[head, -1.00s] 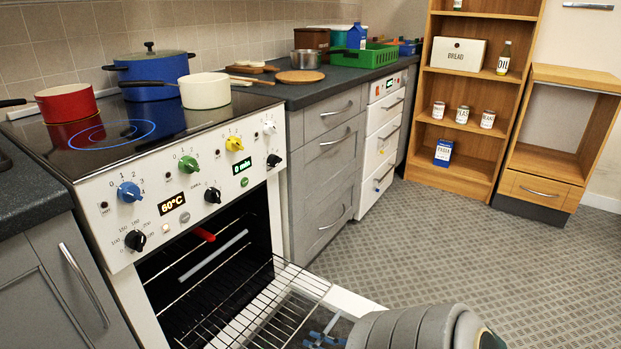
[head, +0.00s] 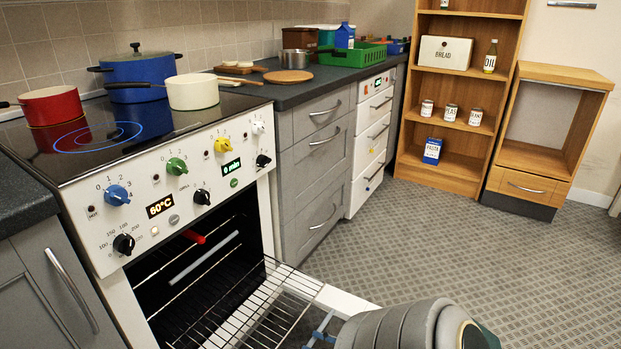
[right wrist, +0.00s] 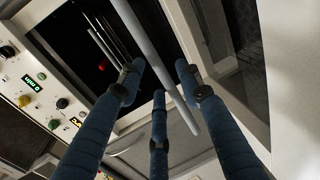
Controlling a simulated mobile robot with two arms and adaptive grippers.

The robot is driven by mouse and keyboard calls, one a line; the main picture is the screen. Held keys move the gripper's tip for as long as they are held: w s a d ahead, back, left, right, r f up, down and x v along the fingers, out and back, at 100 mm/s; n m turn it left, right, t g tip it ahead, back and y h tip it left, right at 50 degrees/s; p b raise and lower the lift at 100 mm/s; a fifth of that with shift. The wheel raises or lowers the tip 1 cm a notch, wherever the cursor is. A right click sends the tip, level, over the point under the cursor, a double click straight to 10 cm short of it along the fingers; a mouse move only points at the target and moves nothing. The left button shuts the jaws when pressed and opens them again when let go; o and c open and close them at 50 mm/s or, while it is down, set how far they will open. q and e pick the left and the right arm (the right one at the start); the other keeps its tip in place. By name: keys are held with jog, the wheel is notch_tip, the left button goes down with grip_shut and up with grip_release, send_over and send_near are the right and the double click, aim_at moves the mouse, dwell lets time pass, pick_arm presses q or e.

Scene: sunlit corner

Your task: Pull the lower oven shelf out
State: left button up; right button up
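The lower oven shelf (head: 262,312) is a wire rack standing well out of the open oven (head: 205,270) over the lowered door (head: 345,303). Its front end is cut off or hidden at the bottom of the head view. Inside the oven, an upper rack has a grey front bar (head: 204,258). My right gripper (head: 320,333) shows only as blue fingertips beside the shelf, behind my grey arm. In the right wrist view its fingers (right wrist: 160,78) stand apart on both sides of a near grey bar (right wrist: 163,62), apparently the lower shelf's front; contact is unclear. My left gripper is out of view.
Pots stand on the stove: a red pan (head: 48,106), a blue pot (head: 140,76) and a white pan (head: 193,91). Grey drawers (head: 322,160) flank the oven on the right. The patterned floor (head: 450,230) is clear towards the bookshelf (head: 440,165).

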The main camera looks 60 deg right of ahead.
jog(key=v, duration=0.9)
jog(key=shift+s+a, duration=0.1)
jog(key=shift+s, duration=0.05)
